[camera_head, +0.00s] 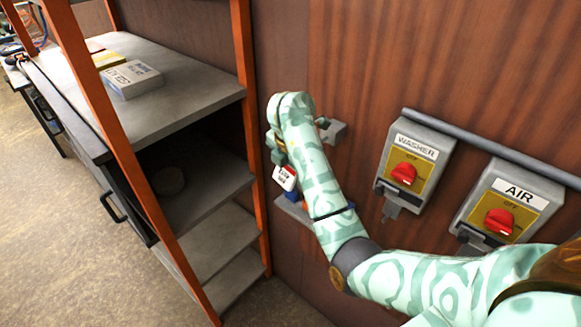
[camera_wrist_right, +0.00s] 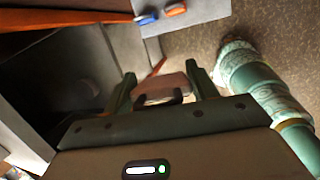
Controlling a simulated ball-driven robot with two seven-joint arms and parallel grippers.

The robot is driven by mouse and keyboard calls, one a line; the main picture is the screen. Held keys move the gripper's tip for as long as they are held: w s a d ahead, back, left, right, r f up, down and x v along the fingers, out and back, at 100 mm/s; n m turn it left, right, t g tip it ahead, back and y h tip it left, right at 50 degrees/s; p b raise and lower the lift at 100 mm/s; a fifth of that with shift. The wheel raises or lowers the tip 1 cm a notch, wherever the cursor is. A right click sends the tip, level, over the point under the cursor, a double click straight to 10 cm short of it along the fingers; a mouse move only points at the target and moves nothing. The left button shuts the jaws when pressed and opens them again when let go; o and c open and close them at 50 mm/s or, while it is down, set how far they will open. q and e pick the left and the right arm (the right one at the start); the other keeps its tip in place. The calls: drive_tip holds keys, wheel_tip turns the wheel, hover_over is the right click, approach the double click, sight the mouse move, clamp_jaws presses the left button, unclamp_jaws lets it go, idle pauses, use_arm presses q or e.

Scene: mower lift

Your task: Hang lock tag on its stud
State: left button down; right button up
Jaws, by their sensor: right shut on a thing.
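The lock tag (camera_head: 285,178) is a small white card with a red top band and dark print, hanging tilted below my right gripper (camera_head: 275,148). My gripper is shut on it, near the wooden wall panel; my forearm hides part of the grasp. In the right wrist view, a dark loop and a brownish-pink plate, likely the tag, show between the fingers of the gripper (camera_wrist_right: 163,84). A grey bracket (camera_head: 332,130) on the wall, just right of my wrist, may carry the stud; I cannot make out the stud itself. My left gripper is not in view.
A small grey ledge (camera_head: 292,207) below the tag holds a blue item (camera_wrist_right: 147,17) and an orange item (camera_wrist_right: 175,9). Switch boxes labelled WASHER (camera_head: 415,165) and AIR (camera_head: 508,208) stand on the wall at right. An orange-framed shelf unit (camera_head: 245,80) stands at left.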

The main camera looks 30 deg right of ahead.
drive_tip(key=w+d+f+b, duration=0.1)
drive_tip(key=w+d+b, duration=0.2)
drive_tip(key=d, duration=0.6)
drive_tip(key=shift+w+d+f+b, duration=0.2)
drive_tip(key=shift+w+f+b, duration=0.1)
drive_tip(key=shift+b, duration=0.7)
drive_tip(key=o, duration=1.1)
drive_tip(key=shift+c, duration=0.2)
